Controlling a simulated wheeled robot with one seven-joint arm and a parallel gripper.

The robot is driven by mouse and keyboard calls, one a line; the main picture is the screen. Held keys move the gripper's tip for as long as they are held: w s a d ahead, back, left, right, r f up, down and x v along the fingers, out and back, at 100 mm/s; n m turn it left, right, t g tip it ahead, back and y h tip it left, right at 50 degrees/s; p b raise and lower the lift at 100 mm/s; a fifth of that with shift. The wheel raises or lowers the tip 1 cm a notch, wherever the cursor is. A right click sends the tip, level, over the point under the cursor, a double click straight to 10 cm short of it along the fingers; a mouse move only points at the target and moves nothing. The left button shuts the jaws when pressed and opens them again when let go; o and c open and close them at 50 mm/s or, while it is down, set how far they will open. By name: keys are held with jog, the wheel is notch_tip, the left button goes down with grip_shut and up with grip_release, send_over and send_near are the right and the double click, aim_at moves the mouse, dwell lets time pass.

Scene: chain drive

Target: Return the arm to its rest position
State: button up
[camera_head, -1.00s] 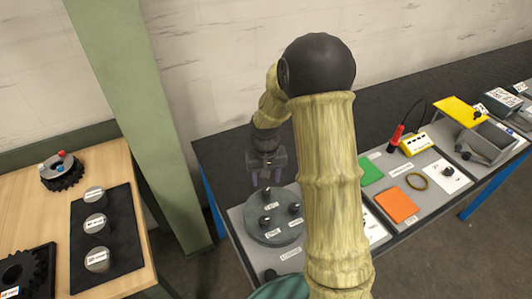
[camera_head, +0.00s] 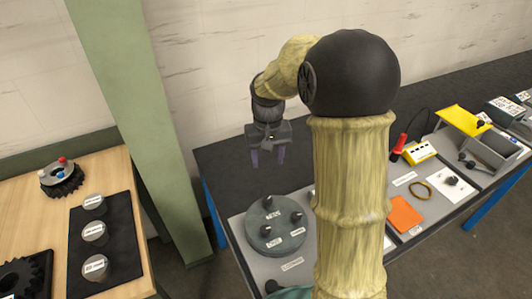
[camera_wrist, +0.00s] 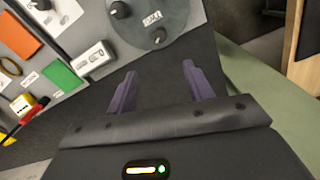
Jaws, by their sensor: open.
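My gripper (camera_head: 268,158) hangs above the dark back part of the right-hand bench in the head view, past the round grey plate. Its two purple fingers are apart with nothing between them, as the wrist view (camera_wrist: 155,88) also shows. My arm's thick upper link covers part of the bench in the head view. The round grey plate (camera_head: 276,236) carries several black knobs and small labels. It lies on the grey board, apart from my gripper, and shows at the top of the wrist view (camera_wrist: 150,35).
A green post (camera_head: 148,125) stands left of my gripper. On the right bench lie an orange pad (camera_head: 404,214), a red-handled tool (camera_head: 399,145) and a grey open box (camera_head: 492,152).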

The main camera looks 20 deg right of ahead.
jog(key=s+f+t, duration=0.2)
jog(key=s+f, duration=0.2)
jog(key=s, duration=1.1)
jog(key=shift+s+a+n+t, duration=0.2)
jog(key=shift+n+t, duration=0.1)
jog(key=shift+n, duration=0.1)
dwell(0.6)
jog(key=shift+c, duration=1.7)
